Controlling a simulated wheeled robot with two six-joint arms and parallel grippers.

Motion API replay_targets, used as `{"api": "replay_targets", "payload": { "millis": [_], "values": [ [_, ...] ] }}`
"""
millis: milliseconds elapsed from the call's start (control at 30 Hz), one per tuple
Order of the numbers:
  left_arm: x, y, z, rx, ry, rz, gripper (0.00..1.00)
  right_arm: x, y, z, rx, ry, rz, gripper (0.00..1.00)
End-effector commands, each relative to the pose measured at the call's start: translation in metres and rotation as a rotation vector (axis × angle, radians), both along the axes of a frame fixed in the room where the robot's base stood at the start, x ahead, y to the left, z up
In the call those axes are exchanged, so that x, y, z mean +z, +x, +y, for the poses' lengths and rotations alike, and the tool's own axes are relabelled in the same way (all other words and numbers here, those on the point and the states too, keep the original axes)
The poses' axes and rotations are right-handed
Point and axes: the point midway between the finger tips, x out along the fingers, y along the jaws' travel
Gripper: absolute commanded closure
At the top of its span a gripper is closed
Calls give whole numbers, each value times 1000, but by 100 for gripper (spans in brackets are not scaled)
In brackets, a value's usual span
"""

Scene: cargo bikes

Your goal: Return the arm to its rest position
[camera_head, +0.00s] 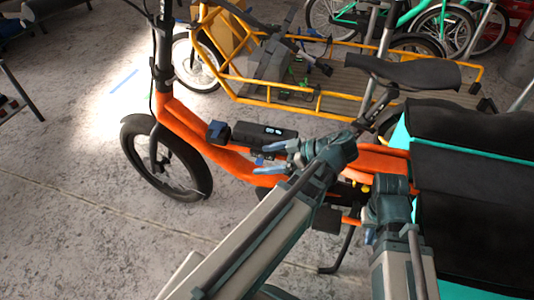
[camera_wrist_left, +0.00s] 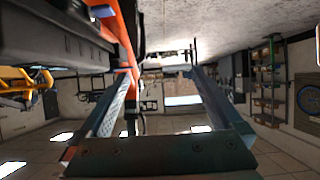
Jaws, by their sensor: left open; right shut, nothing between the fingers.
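My left gripper (camera_head: 264,158) is open beside the orange bike's frame in the head view, below a black battery-like box (camera_head: 262,135) on that frame. In the left wrist view my left gripper (camera_wrist_left: 163,76) shows two spread fingers with nothing between them. The orange cargo bike (camera_head: 185,118) stands upright, and part of its frame is hidden behind my arms. My right gripper (camera_head: 385,200) is shut and empty, to the right of the left one near the bike's rear. Its fingertips are hard to make out.
A blue part (camera_head: 217,131) sits at the box's left end. The black seat (camera_head: 410,72) and dark cargo bags (camera_head: 470,185) are close on the right. A yellow cargo bike (camera_head: 250,90) stands behind. The floor at lower left (camera_head: 80,230) is clear.

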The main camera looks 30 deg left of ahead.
Motion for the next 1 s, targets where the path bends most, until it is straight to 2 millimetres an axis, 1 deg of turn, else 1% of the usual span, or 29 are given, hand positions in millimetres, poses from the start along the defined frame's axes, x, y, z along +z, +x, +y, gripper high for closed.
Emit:
{"api": "replay_targets", "payload": {
  "millis": [433, 567, 667, 767, 867, 900, 1000],
  "values": [
    [0, 0, 0, -1, -2, 2, 0, 0, 0, 0, 0, 0, 0, 100],
    [-8, 0, -7, -62, -61, 70, 0, 0, 0, 0, 0, 0, 0, 100],
    [-26, 0, -24, -200, -186, 214, 0, 0, 0, 0, 0, 0, 0, 100],
    [-48, -1, -50, -414, -348, 403, 0, 0, 0, 0, 0, 0, 0, 100],
    [-68, -3, -80, -661, -497, 582, 0, 0, 0, 0, 0, 0, 0, 100],
    [-75, -5, -93, -764, -550, 648, 0, 0, 0, 0, 0, 0, 0, 100],
    [-90, -9, -124, -1020, -658, 789, 0, 0, 0, 0, 0, 0, 0, 100]
  ]
}}
